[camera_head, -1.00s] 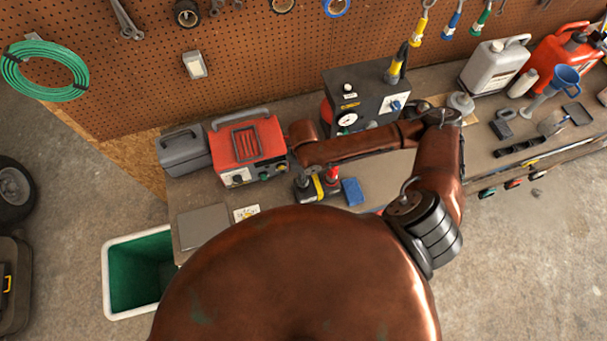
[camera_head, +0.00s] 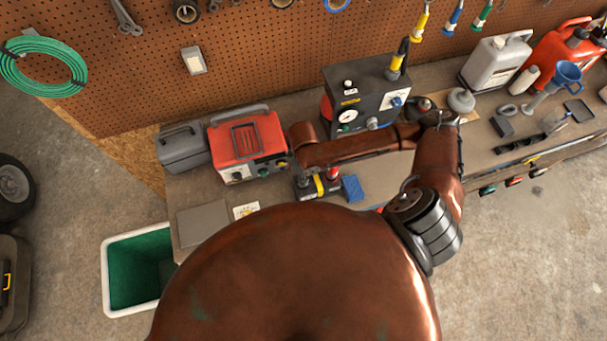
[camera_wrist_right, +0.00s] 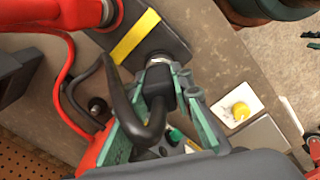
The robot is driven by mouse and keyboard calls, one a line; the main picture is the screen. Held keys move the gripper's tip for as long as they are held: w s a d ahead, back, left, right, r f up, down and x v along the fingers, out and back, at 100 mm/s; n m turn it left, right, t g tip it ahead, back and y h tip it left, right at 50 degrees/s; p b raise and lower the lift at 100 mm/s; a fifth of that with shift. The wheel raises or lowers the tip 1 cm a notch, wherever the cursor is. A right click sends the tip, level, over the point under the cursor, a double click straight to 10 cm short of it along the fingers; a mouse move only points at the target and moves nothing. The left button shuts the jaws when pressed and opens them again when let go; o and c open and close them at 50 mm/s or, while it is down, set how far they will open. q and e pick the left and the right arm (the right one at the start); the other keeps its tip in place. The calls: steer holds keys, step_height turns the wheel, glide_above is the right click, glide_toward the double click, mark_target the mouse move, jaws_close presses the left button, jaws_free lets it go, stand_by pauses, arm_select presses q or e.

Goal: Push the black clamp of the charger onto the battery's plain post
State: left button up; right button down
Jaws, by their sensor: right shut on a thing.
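The red charger (camera_head: 268,135) stands on the bench at left in the head view. The dark battery (camera_head: 305,190) with a yellow strap (camera_head: 319,185) is right of it. A red clamp (camera_head: 332,173) is at the battery's right end; it also shows in the wrist view (camera_wrist_right: 98,12). My right gripper (camera_wrist_right: 175,78) is shut on the black clamp (camera_wrist_right: 160,103). The clamp's front is at the battery's (camera_wrist_right: 172,38) near end, by a grey round part. Whether it sits around the post or just against it, I cannot tell. My left gripper is out of view.
A blue block (camera_head: 352,189) lies right of the battery. A dark gauge unit (camera_head: 365,100) stands behind. A grey case (camera_head: 183,148) is left of the charger. Red and black cables (camera_wrist_right: 62,70) loop beside the battery.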

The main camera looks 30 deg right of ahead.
steer(key=c, duration=1.6)
jaws_free()
step_height(320, 180, up, 12)
steer(key=shift+r, duration=0.1)
step_height(320, 180, up, 5)
steer(key=p, duration=0.6)
